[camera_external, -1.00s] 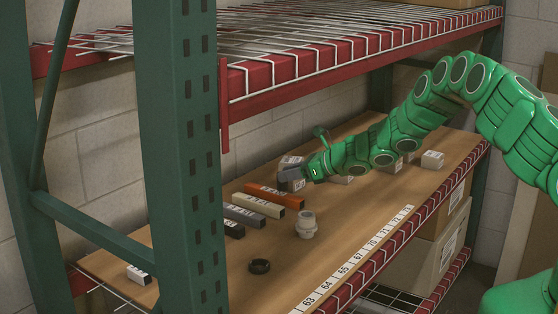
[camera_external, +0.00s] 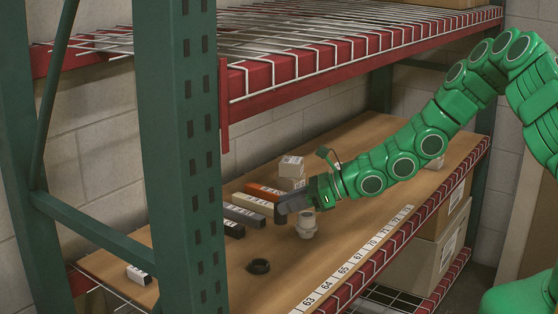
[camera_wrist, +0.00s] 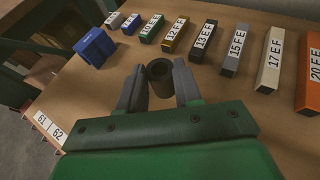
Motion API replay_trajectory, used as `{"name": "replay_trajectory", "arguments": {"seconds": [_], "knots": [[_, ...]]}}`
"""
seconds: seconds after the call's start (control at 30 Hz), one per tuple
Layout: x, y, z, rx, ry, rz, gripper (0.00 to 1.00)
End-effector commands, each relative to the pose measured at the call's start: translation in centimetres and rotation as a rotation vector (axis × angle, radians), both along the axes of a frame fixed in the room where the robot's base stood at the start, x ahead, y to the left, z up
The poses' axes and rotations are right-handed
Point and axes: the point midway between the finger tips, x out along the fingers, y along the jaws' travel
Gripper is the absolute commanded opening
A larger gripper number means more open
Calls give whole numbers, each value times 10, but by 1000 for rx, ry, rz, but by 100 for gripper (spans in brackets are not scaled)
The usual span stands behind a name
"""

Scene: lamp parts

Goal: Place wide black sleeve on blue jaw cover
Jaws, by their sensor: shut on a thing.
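My gripper (camera_external: 278,208) is above the shelf board, beside a pale stepped round part. In the wrist view its fingertips (camera_wrist: 159,77) sit against both sides of a dark hollow sleeve (camera_wrist: 160,88), seen from its open end. A low black ring (camera_external: 259,266) lies flat on the board, lower left of the gripper; I cannot tell which of the two is the wide one. The blue jaw cover (camera_wrist: 93,47) stands at the upper left in the wrist view, beyond the fingers. The green upright hides it in the external view.
The pale stepped part (camera_external: 306,229) stands close by the gripper. Several labelled bars (camera_wrist: 203,40) lie in a row at the back. A green upright (camera_external: 180,150) and the upper wire shelf (camera_external: 290,30) bound the space.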

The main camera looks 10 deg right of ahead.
Motion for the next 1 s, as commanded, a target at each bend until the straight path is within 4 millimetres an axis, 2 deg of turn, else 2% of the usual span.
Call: {"name": "replay_trajectory", "arguments": {"seconds": [0.03, 0.1, 0.3, 0.6, 0.8, 1.0], "knots": [[-20, 9, 9, 5, 1, 32, 4], [-46, 19, 19, 8, -1, 75, 4], [-113, 45, 48, 9, -2, 185, 4], [-193, 70, 91, 5, -2, 318, 4], [-221, 78, 109, 3, -3, 365, 4], [-225, 86, 109, 0, -1, 377, 4]]}}
